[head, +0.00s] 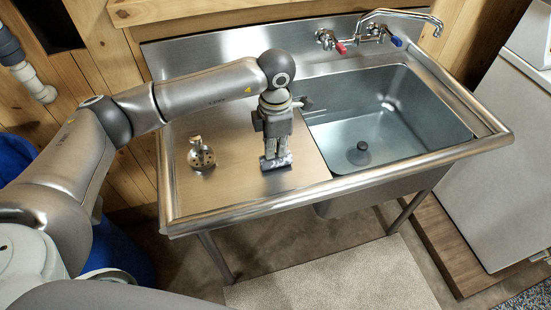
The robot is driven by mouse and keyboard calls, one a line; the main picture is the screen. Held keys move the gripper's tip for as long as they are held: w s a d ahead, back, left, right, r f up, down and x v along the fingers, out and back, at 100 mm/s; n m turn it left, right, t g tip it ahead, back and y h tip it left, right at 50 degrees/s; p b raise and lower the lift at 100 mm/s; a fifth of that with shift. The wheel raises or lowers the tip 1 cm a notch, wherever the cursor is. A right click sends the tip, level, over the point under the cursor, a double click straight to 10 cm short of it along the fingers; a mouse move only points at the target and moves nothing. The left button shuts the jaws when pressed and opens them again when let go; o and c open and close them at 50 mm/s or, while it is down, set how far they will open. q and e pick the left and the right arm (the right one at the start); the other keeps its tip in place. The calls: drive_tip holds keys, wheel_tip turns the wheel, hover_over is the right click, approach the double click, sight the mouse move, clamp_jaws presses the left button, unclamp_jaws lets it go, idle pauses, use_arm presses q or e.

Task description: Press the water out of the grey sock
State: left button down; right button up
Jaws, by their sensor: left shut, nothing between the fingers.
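My left gripper (275,153) points straight down over the steel drainboard, left of the sink basin. Its fingers are shut with nothing between them. A small grey lump, which looks like the grey sock (277,162), lies on the drainboard right at the fingertips. The fingers appear to touch it from above, and they hide part of it. I cannot tell how wet it is. My right gripper is not in view.
A spotted metallic object (201,154) stands on the drainboard left of the gripper. The sink basin (390,125) on the right is empty, with a dark drain plug (360,154). A faucet (400,14) with red and blue handles is at the back.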

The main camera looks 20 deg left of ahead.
use_arm(q)
drive_tip(key=shift+s, duration=0.1)
drive_tip(key=shift+r+p, duration=0.6)
drive_tip(key=shift+r, duration=0.3)
wheel_tip(320, 180, up, 6)
drive_tip(key=p, duration=0.2)
drive_tip(key=shift+p, duration=0.4)
